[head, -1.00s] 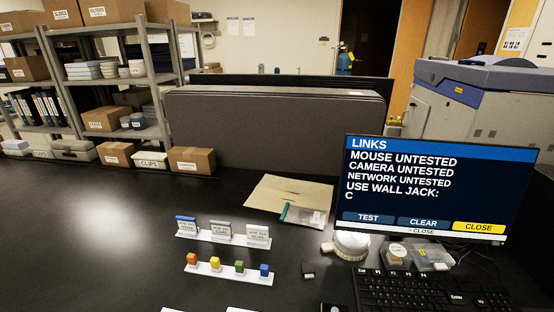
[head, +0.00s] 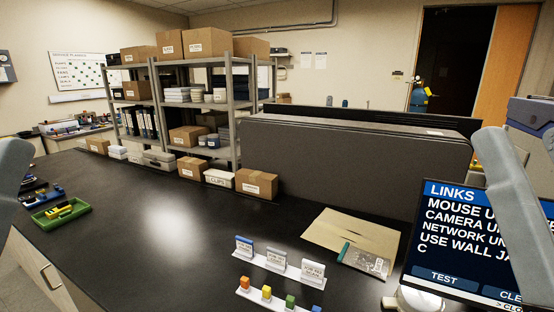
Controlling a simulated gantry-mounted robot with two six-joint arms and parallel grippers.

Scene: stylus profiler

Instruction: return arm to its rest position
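A grey link of my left arm (head: 10,182) shows at the left edge of the head view. A grey link of my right arm (head: 515,205) rises at the right side, in front of part of the monitor (head: 455,265). Neither gripper shows in the head view, so I cannot see their fingers or whether they hold anything.
The black bench (head: 150,220) has a wide clear area at left and middle. Card holders (head: 278,262) and a strip of coloured blocks (head: 266,294) stand near the front. A tan folder (head: 350,232) lies beyond them. A green tray (head: 60,214) sits at the left.

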